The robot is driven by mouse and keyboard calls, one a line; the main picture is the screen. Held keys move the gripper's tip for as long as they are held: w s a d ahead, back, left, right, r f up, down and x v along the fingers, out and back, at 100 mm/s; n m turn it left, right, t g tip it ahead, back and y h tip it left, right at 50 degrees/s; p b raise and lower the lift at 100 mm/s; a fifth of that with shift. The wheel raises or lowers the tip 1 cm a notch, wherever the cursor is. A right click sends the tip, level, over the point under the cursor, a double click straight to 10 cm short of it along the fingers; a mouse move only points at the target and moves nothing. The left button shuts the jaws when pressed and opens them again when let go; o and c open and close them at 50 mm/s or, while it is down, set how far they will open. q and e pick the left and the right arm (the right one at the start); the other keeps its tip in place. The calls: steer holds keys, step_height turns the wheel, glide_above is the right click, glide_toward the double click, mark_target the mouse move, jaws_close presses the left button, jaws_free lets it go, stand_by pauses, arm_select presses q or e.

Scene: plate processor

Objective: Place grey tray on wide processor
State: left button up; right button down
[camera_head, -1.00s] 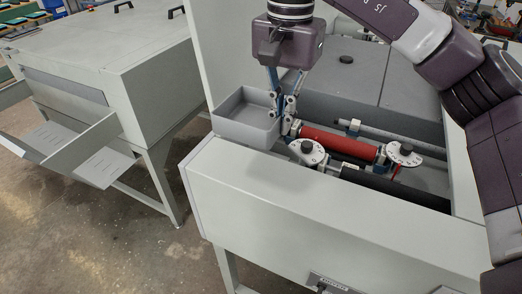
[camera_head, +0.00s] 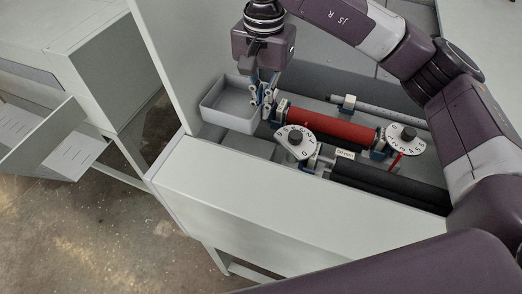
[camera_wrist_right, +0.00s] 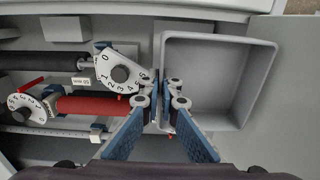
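The grey tray (camera_head: 228,105) is an open, shallow box at the left end of the wide processor (camera_head: 290,195), beside its rollers. In the right wrist view the tray (camera_wrist_right: 215,118) is right of the fingers, and its inside looks empty. My right gripper (camera_head: 263,98) points down at the tray's right wall. In the wrist view my right gripper (camera_wrist_right: 161,92) has its fingertips close together on either side of that wall, shut on it. The tray's underside is hidden, so I cannot tell whether it touches the processor. My left gripper is not in view.
A red roller (camera_head: 330,125) and dark rollers lie right of the tray. A tall grey panel (camera_head: 180,60) rises behind and left. Another grey machine (camera_head: 75,75) stands at left.

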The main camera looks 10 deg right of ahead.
step_height(320, 180, down, 7)
steer(key=p, duration=0.3)
glide_toward(262, 155)
steer(key=shift+s+a+f, duration=0.15)
steer(key=shift+s+f, duration=0.1)
steer(key=shift+s, duration=0.35)
steer(key=shift+s+a+f, duration=0.2)
steer(key=shift+s+f, duration=0.1)
steer(key=shift+s, duration=0.25)
steer(key=shift+w+f, duration=0.1)
steer(key=shift+f, duration=0.5)
steer(key=shift+f+p, duration=0.35)
step_height(262, 155, down, 3)
steer(key=shift+f+p, duration=0.15)
steer(key=shift+p, duration=0.35)
steer(key=shift+f, duration=0.1)
steer(key=shift+f+b, duration=0.15)
steer(key=shift+b, duration=0.15)
steer(key=c, duration=2.2)
jaws_free()
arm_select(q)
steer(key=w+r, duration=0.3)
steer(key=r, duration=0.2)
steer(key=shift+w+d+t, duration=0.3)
arm_select(e)
steer(key=shift+o, duration=0.2)
